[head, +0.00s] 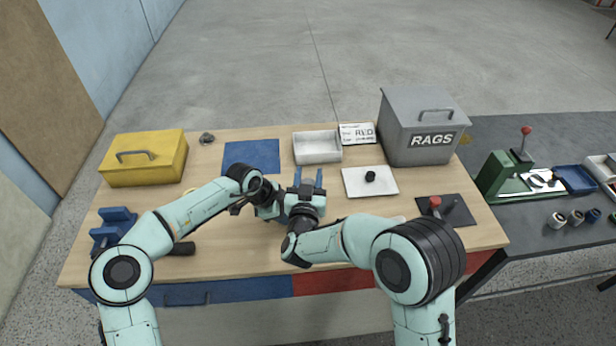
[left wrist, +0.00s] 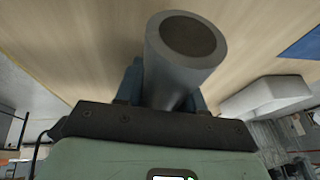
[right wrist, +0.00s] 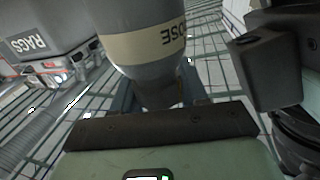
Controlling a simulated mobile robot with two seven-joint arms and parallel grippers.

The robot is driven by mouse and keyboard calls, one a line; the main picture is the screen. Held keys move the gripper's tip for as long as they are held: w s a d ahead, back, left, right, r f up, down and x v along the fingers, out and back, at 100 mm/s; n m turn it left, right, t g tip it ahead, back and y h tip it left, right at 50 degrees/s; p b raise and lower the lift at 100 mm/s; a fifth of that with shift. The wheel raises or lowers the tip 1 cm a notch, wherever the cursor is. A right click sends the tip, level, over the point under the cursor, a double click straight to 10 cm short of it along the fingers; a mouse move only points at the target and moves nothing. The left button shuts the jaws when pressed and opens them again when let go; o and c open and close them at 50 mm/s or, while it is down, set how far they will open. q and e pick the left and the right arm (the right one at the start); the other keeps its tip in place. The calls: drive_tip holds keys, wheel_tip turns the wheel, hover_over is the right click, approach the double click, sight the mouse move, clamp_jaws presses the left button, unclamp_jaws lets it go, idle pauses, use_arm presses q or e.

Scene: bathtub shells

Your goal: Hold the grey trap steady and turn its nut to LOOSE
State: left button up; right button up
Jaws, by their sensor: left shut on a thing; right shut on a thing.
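The grey trap shows in the left wrist view as a thick grey pipe end (left wrist: 180,65) with a dark round opening. My left gripper (left wrist: 165,92) is shut on it, with blue fingers on both sides. In the right wrist view the trap's grey nut (right wrist: 150,82) has a cream band (right wrist: 150,44) with upside-down letters ending in "OSE"; the rest of the word is out of sight. My right gripper (right wrist: 158,92) is shut on the narrower grey part below the band. In the head view my two grippers meet above mid-table, and the right one (head: 308,176) largely hides the trap.
A blue mat (head: 252,156), white tray (head: 318,148) and white plate (head: 370,182) with a small black piece lie behind. A grey RAGS box (head: 420,130) stands back right, a yellow toolbox (head: 145,160) back left. A red-knobbed fixture (head: 436,203) is at right.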

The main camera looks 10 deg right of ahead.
drive_tip(key=shift+r, duration=0.15)
drive_tip(key=o, duration=0.7)
drive_tip(key=s+a, duration=0.2)
drive_tip(key=s, duration=0.9)
drive_tip(key=shift+s+a, duration=0.25)
drive_tip(key=shift+s, duration=0.15)
use_arm(q)
drive_tip(key=o, duration=1.2)
drive_tip(key=shift+o, duration=0.2)
